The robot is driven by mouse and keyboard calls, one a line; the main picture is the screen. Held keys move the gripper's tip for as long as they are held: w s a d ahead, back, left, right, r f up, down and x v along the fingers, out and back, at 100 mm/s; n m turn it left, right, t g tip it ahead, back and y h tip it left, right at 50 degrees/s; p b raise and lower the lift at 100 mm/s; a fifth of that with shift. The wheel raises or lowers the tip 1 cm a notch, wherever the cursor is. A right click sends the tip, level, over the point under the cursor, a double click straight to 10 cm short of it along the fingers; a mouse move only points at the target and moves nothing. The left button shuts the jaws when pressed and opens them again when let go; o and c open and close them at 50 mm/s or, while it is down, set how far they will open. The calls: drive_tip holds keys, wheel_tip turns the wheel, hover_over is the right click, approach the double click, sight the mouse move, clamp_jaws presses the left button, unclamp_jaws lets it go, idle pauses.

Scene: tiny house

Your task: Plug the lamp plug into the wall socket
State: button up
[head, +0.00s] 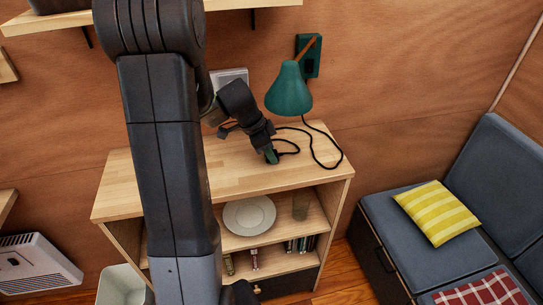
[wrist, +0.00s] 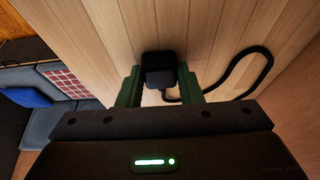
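The lamp plug (wrist: 160,70) is a small black block between the two green fingertips of my gripper (wrist: 160,78) in the wrist view. The fingers press close on both its sides, so my gripper looks shut on it. In the head view my gripper (head: 271,156) points down at the wooden cabinet top (head: 175,182); the plug is hard to make out there. A black cord (head: 318,150) loops from the green lamp (head: 289,90) across the top. A pale wall plate (head: 229,76), which looks like the wall socket, is partly hidden behind my arm.
The lamp hangs from a green wall mount (head: 313,58), right of my gripper. A wooden shelf (head: 45,20) is above. A sofa (head: 395,215) stands at right. The cabinet top's left part is clear.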

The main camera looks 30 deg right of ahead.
idle(0.3)
drive_tip(key=shift+r, duration=0.55)
drive_tip(key=b+v, duration=0.1)
drive_tip(key=v, duration=0.1)
drive_tip(key=shift+w+a+r, duration=0.1)
drive_tip(key=shift+a+r, duration=0.05)
drive_tip(key=shift+a, duration=0.1)
drive_tip(key=w+a+b, duration=0.1)
drive_tip(key=a, duration=0.4)
drive_tip(key=w+a+b, duration=0.1)
drive_tip(key=w+a, duration=0.1)
drive_tip(key=a, duration=0.3)
drive_tip(key=w+a+b, duration=0.1)
drive_tip(key=w+a, duration=0.1)
drive_tip(key=a, duration=0.4)
drive_tip(key=shift+r+b, duration=0.1)
drive_tip(key=shift+b, duration=0.2)
